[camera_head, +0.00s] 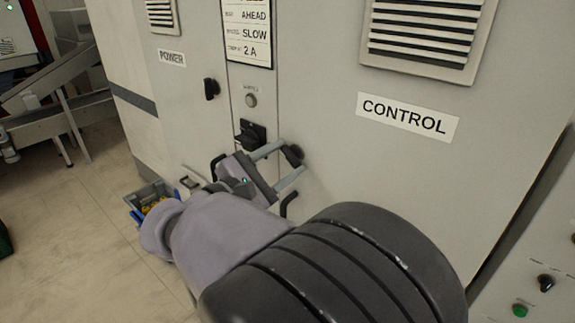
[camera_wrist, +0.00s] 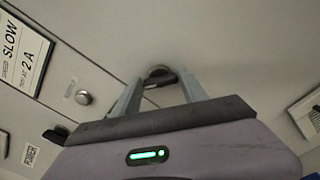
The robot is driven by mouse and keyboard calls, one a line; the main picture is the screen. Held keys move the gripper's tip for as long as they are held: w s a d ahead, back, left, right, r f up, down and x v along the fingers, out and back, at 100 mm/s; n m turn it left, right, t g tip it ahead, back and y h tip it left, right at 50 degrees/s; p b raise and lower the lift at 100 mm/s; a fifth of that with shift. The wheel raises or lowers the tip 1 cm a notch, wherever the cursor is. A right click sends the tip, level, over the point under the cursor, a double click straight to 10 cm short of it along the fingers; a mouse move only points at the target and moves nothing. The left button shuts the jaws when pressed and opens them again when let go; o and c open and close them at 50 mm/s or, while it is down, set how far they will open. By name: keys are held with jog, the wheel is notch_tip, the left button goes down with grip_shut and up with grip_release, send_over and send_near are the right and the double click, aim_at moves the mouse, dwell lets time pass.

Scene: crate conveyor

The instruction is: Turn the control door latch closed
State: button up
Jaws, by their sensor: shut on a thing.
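The control door (camera_head: 400,170) is a pale grey cabinet door with a CONTROL label. Its dark latch (camera_head: 294,154) sits near the door's left edge, below and left of the label. My gripper (camera_head: 289,157) reaches in from the lower left with a finger on either side of the latch. In the wrist view the latch (camera_wrist: 159,71) shows between the tips of my gripper (camera_wrist: 161,82), which is shut on it. The fingers and my gripper's body hide part of the latch and door front, so its exact turn is hard to tell.
A dark latch (camera_head: 211,88) is on the power door (camera_head: 172,85). A round grey button (camera_head: 251,100) and a black switch (camera_head: 249,133) are on the strip between doors. A crate (camera_head: 150,195) stands on the floor at lower left. A dark handle (camera_head: 289,203) lies below my gripper.

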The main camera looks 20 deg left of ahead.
jog(key=m+b, duration=0.1)
jog(key=m, duration=0.1)
jog(key=m+b, duration=0.4)
jog(key=shift+f, duration=0.3)
jog(key=m+b, duration=0.3)
jog(key=m, duration=0.1)
jog(key=shift+b, duration=0.35)
jog(key=shift+r+m, duration=0.15)
jog(key=shift+m, duration=0.25)
jog(key=o, duration=1.4)
